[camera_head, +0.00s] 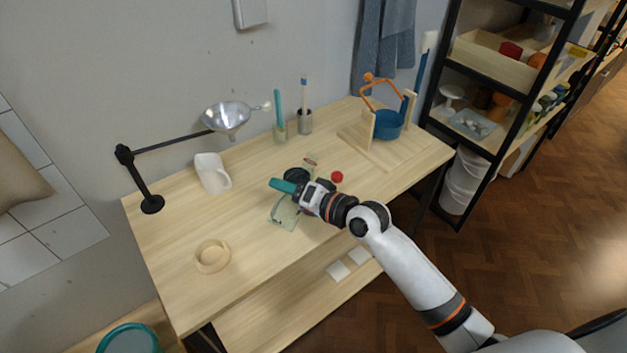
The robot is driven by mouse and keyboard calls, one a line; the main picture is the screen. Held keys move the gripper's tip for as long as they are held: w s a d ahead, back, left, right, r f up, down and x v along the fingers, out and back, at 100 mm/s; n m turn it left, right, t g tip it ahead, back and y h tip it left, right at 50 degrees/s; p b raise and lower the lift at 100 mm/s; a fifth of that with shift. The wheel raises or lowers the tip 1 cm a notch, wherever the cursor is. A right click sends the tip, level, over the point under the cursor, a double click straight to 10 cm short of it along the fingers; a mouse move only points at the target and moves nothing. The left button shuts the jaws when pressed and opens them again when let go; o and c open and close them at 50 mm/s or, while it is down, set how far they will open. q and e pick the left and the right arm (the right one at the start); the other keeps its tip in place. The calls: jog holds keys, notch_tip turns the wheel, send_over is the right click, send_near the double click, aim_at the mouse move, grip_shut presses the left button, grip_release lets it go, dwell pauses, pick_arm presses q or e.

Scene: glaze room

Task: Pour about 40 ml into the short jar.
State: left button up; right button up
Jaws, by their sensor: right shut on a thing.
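My right gripper (297,187) is over the middle of the table, shut on a teal thing (281,185) that sticks out to its left. The gripper hides part of it. Just below is a pale greenish, see-through thing (284,214) with a dark curved line; I cannot tell whether it is a jar or joined to the teal thing. I cannot tell which vessel is the short jar. My left gripper is not in view.
A metal funnel (228,117) hangs on a black stand (145,188). A blue pot (388,125) sits in a wooden frame. A red ball (337,176) lies near my wrist. A wooden ring-shaped dish (212,257) stands front left, with bare tabletop around it.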

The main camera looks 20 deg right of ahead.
jog(key=shift+s+a+f+m, duration=0.15)
jog(key=shift+f+m, duration=0.1)
jog(key=shift+m, duration=0.55)
jog(key=r+p, duration=0.1)
jog(key=p, duration=0.1)
jog(key=shift+s+a+r+m+g+y+p, duration=0.1)
jog(key=shift+a+r+m+g+y+p, duration=0.1)
jog(key=shift+m+g+y+p, duration=0.15)
jog(key=shift+s+r+m+p, duration=0.1)
jog(key=shift+m+p, duration=0.25)
jog(key=shift+m, duration=0.3)
jog(key=shift+f+m+g+y+p, duration=0.2)
jog(key=shift+m+g+y+p, duration=0.05)
jog(key=shift+m+g+p, duration=0.15)
jog(key=shift+r+p, duration=0.2)
jog(key=shift+p, duration=0.1)
jog(key=shift+s+a, duration=0.1)
jog(key=shift+s, duration=0.1)
jog(key=shift+s+a+m, duration=0.15)
jog(key=shift+s+m, duration=0.05)
jog(key=shift+m, duration=0.1)
